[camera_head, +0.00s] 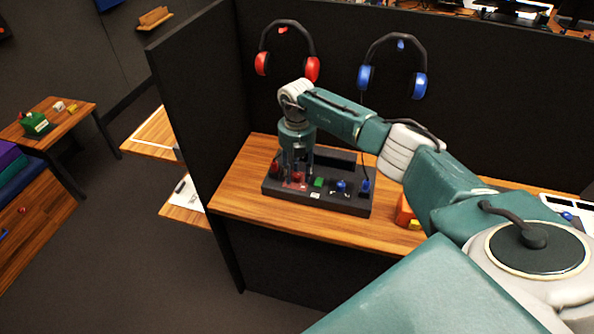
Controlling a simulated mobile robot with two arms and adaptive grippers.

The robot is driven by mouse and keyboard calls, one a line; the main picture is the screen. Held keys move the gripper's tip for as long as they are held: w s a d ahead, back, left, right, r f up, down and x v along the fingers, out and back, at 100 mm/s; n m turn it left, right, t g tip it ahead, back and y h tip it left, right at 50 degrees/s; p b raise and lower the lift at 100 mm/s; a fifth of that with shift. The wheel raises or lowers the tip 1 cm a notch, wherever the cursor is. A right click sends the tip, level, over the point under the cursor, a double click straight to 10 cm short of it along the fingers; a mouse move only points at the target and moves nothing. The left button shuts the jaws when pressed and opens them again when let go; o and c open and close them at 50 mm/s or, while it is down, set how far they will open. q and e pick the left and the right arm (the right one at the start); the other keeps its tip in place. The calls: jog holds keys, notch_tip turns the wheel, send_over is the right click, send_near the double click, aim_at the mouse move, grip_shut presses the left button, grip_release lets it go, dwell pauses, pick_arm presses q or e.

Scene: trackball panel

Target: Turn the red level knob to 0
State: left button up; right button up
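A black control panel (336,203) lies on the wooden desk and carries red parts on its left and blue parts on its right. A red knob-like part (298,177) sits at the panel's left side, just under my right gripper (297,170). Another red part (275,168) stands at the panel's left end. My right gripper points straight down, with its fingers at the red part. Whether they touch or close on it is too small to tell. The knob's pointer and scale cannot be read. My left gripper is not in view.
A green part (319,182) and blue parts (341,186) sit further right on the panel. Red headphones (312,68) and blue headphones (420,85) hang on the dark partition behind. An orange object (405,212) stands right of the panel, near my arm. Bare desk (235,190) lies left of the panel.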

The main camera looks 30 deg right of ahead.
grip_shut()
